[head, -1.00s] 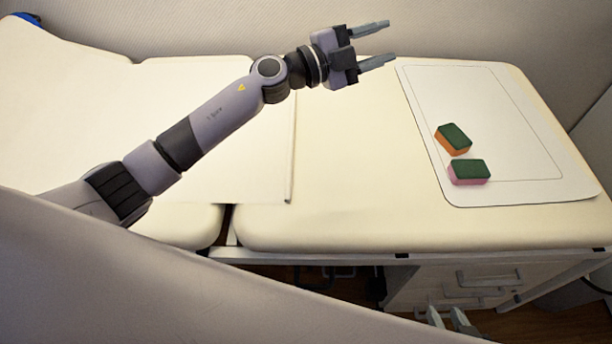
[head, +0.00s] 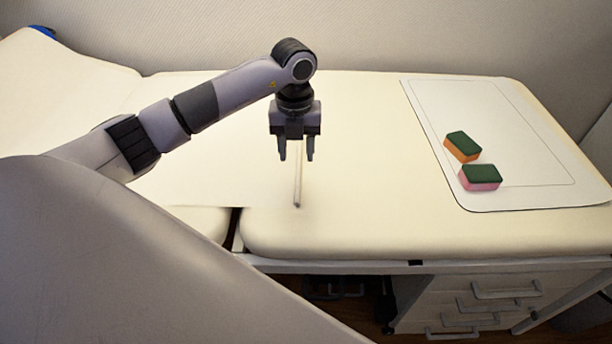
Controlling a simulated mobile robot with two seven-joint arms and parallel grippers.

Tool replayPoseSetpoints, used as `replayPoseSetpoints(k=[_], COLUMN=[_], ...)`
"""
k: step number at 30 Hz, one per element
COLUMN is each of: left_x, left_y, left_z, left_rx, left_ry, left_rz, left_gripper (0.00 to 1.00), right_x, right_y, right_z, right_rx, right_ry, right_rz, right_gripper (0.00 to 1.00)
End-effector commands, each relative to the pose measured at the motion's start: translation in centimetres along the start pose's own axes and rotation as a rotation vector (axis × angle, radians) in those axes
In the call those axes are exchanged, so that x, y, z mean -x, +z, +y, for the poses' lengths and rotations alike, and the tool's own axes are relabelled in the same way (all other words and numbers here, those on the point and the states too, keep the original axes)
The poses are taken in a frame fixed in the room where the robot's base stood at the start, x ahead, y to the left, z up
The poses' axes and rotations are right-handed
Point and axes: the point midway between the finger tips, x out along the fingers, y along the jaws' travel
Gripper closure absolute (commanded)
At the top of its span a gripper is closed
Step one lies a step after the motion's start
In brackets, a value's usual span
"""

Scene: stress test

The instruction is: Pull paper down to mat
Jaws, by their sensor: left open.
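The paper (head: 225,190) is a pale sheet over the left part of the cream exam table. Its edge bar (head: 297,185) runs front to back near the middle of the table. The white mat (head: 425,110), with a thin dark outline, lies flat at the right end, apart from the paper. My left gripper (head: 296,157) is open and empty. It points down near the far part of the paper's edge bar; I cannot tell whether it touches it. My arm hides part of the paper. My right gripper is not in view.
An orange-and-green sponge (head: 462,147) and a pink-and-green sponge (head: 480,178) sit on the mat's left front part. The cream table (head: 365,170) is bare between paper and mat. A wall stands behind. A drawer cabinet (head: 470,300) stands below the table.

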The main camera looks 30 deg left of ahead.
Motion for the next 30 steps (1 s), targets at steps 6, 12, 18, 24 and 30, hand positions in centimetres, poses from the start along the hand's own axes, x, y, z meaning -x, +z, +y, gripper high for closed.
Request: replayPoseSetpoints(k=[6, 12, 18, 24, 30], left_x=[-3.0, -5.8, -7.0, -7.0, -7.0], left_y=[-0.1, -0.1, -0.1, -0.1, -0.1], left_z=[0.1, 0.1, 0.1, 0.1, 0.1], left_rx=[0.002, 0.0, 0.0, -0.001, 0.0], left_ry=[0.007, 0.004, 0.003, 0.002, 0.002], left_rz=[0.006, 0.005, 0.002, 0.002, 0.002], left_gripper=[0.53, 0.53, 0.53, 0.53, 1.0], right_x=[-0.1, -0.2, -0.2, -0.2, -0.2], right_y=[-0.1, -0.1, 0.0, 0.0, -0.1], right_z=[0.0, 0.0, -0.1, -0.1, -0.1], right_rx=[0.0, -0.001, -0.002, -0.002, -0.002], right_ry=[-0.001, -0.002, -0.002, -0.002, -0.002], right_rz=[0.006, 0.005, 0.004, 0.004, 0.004], right_gripper=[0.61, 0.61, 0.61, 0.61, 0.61])
